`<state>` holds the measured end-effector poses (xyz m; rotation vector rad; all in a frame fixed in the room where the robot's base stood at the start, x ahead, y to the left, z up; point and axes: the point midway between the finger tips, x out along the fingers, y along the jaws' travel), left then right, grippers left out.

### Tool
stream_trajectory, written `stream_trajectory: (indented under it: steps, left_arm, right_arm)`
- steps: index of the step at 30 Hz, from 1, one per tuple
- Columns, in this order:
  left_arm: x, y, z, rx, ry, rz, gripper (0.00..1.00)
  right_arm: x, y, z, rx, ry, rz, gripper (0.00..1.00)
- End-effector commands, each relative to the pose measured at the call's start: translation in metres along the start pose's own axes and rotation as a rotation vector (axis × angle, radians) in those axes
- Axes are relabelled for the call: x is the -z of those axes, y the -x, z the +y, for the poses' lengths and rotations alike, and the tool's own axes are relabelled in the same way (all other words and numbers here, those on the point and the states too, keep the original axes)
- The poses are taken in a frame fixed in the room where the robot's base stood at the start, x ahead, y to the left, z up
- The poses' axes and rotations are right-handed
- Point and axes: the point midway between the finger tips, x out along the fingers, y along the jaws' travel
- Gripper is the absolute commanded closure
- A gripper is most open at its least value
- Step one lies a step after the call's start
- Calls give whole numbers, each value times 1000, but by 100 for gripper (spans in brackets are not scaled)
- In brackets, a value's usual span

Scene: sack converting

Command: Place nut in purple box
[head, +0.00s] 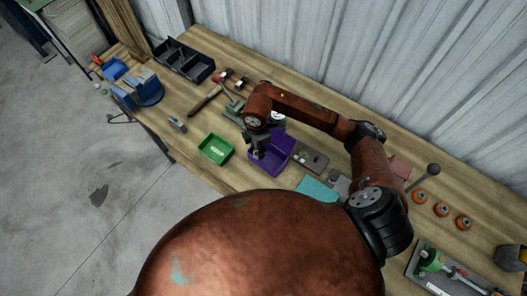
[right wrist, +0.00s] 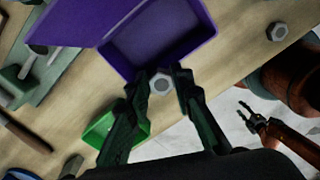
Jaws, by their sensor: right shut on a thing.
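My right gripper (head: 257,152) is over the purple box (head: 283,152) in the head view. In the right wrist view its fingertips (right wrist: 161,84) are shut on a grey hex nut (right wrist: 161,86). The nut appears at the near edge of the open purple box (right wrist: 165,38), overlapping its wall; its height above the box is hard to tell.
A green bin (head: 216,149) stands left of the purple box. Another hex nut (right wrist: 277,31) lies on the bench in the right wrist view. Hammers, a black divided tray (head: 184,60) and a blue vise (head: 146,90) lie further left. Orange round parts (head: 420,196) stand at right.

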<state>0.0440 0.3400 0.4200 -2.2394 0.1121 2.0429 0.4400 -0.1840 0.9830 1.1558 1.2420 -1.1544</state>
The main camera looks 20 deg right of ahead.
Motion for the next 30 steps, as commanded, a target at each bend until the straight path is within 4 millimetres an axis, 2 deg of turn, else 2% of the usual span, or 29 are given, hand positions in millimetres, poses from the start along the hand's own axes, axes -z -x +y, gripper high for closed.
stream_trajectory:
  steps: [1, 6, 14, 21, 30]
  left_arm:
    - [0, 2, 0, 0, 0, 0, 60]
    - [0, 4, 0, 0, 0, 0, 60]
    - [1, 5, -1, 1, 1, 1, 60]
    - [3, 13, -1, 1, 1, 3, 60]
    - [3, 12, -1, 1, 1, 4, 60]
  right_arm:
    - [-6, -12, 2, 7, -3, -1, 100]
    - [-22, -36, 14, 4, -1, -1, 100]
    - [-31, -50, 22, 3, 2, 1, 100]
    - [-33, -80, 23, 4, 2, 1, 100]
    - [-34, -85, 23, 3, 4, 0, 100]
